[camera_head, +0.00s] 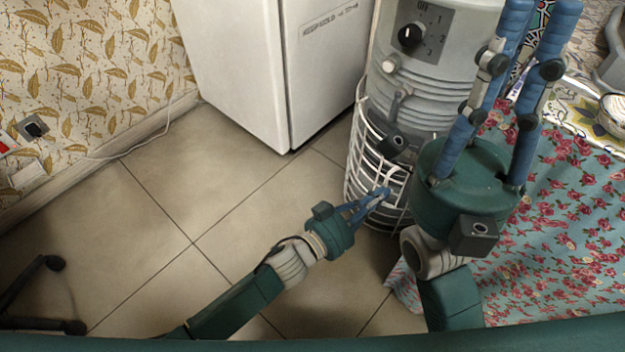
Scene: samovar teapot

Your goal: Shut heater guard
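The heater guard (362,160) is a white wire cage around the lower part of a grey, ribbed cylindrical samovar (432,85). My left gripper (384,193) reaches in from the lower left. Its blue fingers converge at the front wires of the guard, and the tips overlap the wires in view. Whether a wire is between them is too small to tell.
A dial (410,37) and a small tap (396,143) are on the samovar's front. A white cabinet (240,70) stands behind left. A table with a floral cloth (560,230) fills the right, under my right gripper. The tiled floor (140,230) at left is mostly clear.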

